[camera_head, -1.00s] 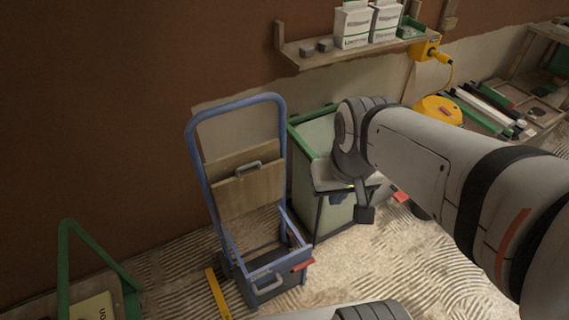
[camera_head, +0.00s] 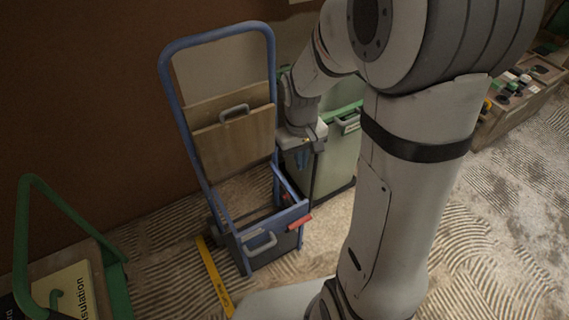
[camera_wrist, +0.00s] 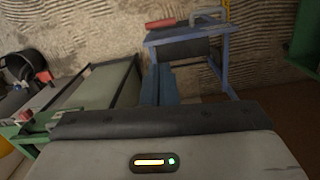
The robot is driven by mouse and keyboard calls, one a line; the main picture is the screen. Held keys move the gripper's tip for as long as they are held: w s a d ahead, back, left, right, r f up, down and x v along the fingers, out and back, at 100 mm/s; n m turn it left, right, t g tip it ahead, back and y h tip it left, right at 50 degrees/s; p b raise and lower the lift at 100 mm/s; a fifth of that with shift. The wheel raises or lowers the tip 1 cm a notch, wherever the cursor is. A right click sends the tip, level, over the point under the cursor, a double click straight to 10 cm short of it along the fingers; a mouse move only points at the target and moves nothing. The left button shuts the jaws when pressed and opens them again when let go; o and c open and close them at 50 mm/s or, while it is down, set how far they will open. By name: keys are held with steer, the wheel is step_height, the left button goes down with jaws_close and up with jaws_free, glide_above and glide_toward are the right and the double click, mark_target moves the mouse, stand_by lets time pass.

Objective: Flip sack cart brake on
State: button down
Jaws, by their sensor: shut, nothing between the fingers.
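The blue sack cart (camera_head: 168,75) stands upright left of the middle in the head view, with wooden boards in its frame. A red lever (camera_head: 299,222), which looks like the brake, sticks out at the right of its low front. In the wrist view the cart's low end (camera_wrist: 185,36) is upside down at the top, with the red lever (camera_wrist: 160,23) at its upper left edge. My gripper (camera_head: 303,158) points down behind and above the lever, right of the cart frame. Its fingers (camera_wrist: 160,85) are shut and empty, apart from the lever.
A green-rimmed bin (camera_head: 338,150) stands close behind my gripper. A yellow level (camera_head: 213,275) lies on the floor left of the cart. A green frame (camera_head: 22,240) stands at the far left. The ridged floor in front of the cart is mostly clear.

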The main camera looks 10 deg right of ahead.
steer(key=n+g+b, duration=0.1)
steer(key=g+b, duration=0.1)
steer(key=b, duration=0.4)
glide_above(296, 212)
steer(key=a, duration=0.1)
steer(key=w+x, duration=0.2)
steer(key=x, duration=0.7)
steer(key=w+a+f+x, duration=0.1)
steer(key=w+x, duration=0.1)
steer(key=x, duration=0.7)
steer(key=shift+d+f, duration=0.1)
steer(key=shift+d, duration=0.05)
steer(key=b+x, duration=0.3)
steer(key=x, duration=0.7)
steer(key=shift+w+d, duration=0.1)
steer(key=shift+t, duration=0.3)
